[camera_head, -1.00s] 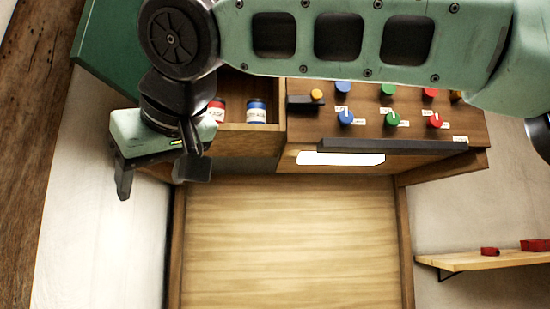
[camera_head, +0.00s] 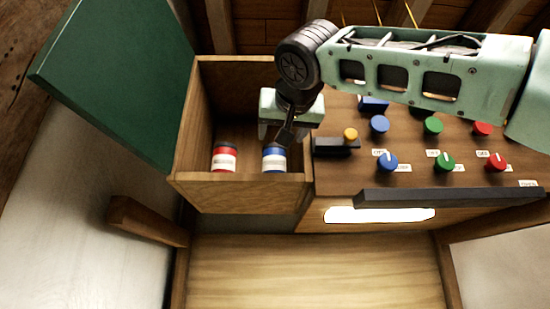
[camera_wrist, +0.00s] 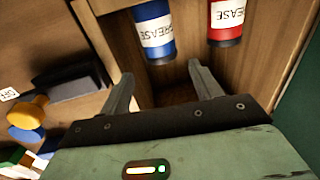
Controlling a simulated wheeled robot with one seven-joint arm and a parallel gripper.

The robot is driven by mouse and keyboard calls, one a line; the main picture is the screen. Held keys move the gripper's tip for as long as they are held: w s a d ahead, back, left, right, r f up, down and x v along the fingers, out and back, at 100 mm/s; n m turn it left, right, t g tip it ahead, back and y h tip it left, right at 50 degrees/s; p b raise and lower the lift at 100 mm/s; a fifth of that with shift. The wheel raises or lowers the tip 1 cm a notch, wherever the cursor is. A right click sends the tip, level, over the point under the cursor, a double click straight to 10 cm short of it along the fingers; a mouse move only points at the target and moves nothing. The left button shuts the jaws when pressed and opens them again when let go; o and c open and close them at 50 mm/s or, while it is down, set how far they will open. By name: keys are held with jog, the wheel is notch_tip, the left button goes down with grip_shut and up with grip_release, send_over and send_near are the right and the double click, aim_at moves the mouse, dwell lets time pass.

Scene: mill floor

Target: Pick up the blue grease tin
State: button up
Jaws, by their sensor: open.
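The blue grease tin (camera_head: 274,159) stands upright in an open wooden box (camera_head: 240,192), with a white label around its middle. A red grease tin (camera_head: 225,157) stands to its left in the same box. In the wrist view the blue tin (camera_wrist: 153,32) is at the top centre, beyond my fingertips, and the red tin (camera_wrist: 226,20) is to its right. My gripper (camera_head: 275,133) is open and empty, just above and behind the blue tin in the head view. Its fingers (camera_wrist: 160,82) are spread in the wrist view. One finger partly overlaps the blue tin in the head view.
A green lid (camera_head: 120,75) stands open at the box's left. Right of the box is a panel with several coloured knobs (camera_head: 433,126) and a black lever with a yellow knob (camera_head: 350,134). The wooden surface (camera_head: 310,275) below is clear.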

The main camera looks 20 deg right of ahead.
aim_at(277, 148)
jog(key=w, duration=0.1)
jog(key=w+p, duration=0.1)
jog(key=w, duration=0.1)
jog(key=shift+w+d, duration=0.3)
jog(key=shift+w, duration=0.05)
jog(key=w+p, duration=0.4)
jog(key=shift+w+d+r, duration=0.2)
jog(key=shift+w+d, duration=0.05)
jog(key=shift+d, duration=0.15)
jog(key=shift+w+d+f, duration=0.1)
jog(key=shift+w, duration=0.1)
jog(key=shift+c, duration=0.2)
jog(key=c, duration=0.9)
